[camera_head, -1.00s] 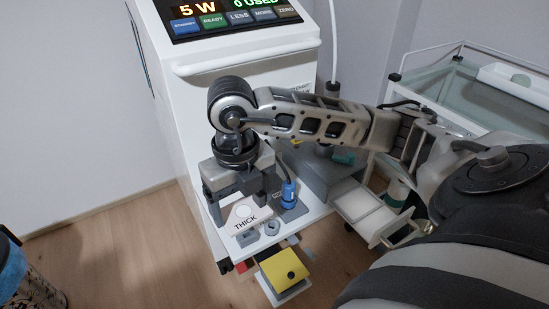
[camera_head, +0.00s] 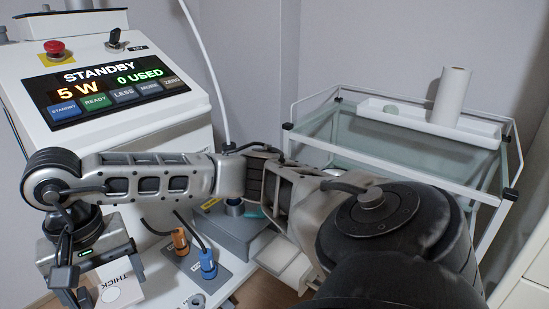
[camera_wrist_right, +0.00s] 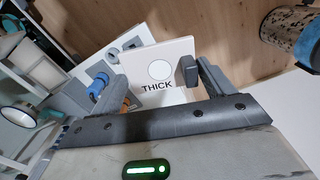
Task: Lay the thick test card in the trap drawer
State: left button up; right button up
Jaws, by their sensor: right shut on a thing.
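The thick test card is a white plate with a circle and the word THICK (camera_wrist_right: 168,60). It also shows in the head view (camera_head: 122,292), upside down at the bottom left. My right gripper (camera_wrist_right: 150,80) is shut on the card, with the card's face toward the wrist camera. In the head view my right gripper (camera_head: 78,290) is partly cut off by the bottom edge, beside the console's front shelf. I cannot make out the trap drawer in either present view. My left gripper is not in view.
The white console (camera_head: 75,70) reads STANDBY. Blue (camera_head: 208,264) and orange (camera_head: 180,241) plugs stand on its shelf, close to the card. A glass-topped cart (camera_head: 400,145) is at the right. The wrist view shows wooden floor (camera_wrist_right: 220,30) and a speckled cylinder with a teal band (camera_wrist_right: 292,28).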

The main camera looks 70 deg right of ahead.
aim_at(279, 254)
jog(key=u, duration=1.3)
jog(key=k, duration=1.35)
jog(key=z, duration=1.3)
